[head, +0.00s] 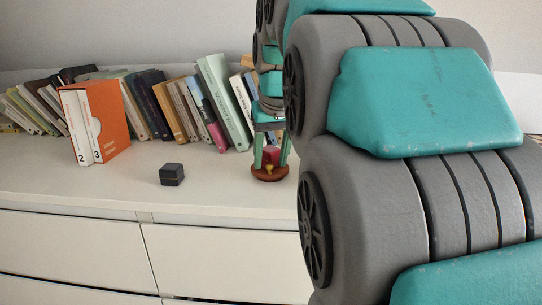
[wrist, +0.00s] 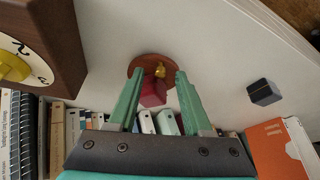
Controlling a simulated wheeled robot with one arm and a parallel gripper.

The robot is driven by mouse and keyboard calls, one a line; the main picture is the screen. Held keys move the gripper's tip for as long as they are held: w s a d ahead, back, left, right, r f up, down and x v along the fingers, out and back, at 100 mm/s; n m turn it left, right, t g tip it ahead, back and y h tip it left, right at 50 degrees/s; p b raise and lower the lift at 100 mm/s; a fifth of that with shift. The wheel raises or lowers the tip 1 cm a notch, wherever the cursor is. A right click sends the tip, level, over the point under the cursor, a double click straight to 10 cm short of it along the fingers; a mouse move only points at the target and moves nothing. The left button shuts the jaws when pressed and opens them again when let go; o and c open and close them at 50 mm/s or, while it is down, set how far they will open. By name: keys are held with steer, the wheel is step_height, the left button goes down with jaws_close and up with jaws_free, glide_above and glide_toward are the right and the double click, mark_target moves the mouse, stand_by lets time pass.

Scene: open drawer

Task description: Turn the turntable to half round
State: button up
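The turntable (head: 258,174) is a small round red-brown disc on the white cabinet top, below my gripper in the head view. It also shows in the wrist view (wrist: 137,67). A dark red block (wrist: 153,93) and a small yellow knob (wrist: 160,71) are on it. My gripper (wrist: 157,72) has two green fingers, which are apart with the block and knob between them in the picture. Gaps show between the fingers and the block. My gripper (head: 272,158) points down over the disc in the head view. I cannot tell if the fingertips touch the disc.
A black cube (head: 171,174) stands left of the turntable. A row of books (head: 175,107) and an orange slipcase (head: 115,129) stand behind. A brown box with a white dial (wrist: 38,50) is at the left of the wrist view. The cabinet top's front-left is clear.

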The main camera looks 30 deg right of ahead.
steer(key=v, duration=0.7)
steer(key=shift+r, duration=0.35)
steer(key=shift+s, duration=0.2)
stand_by(0.3)
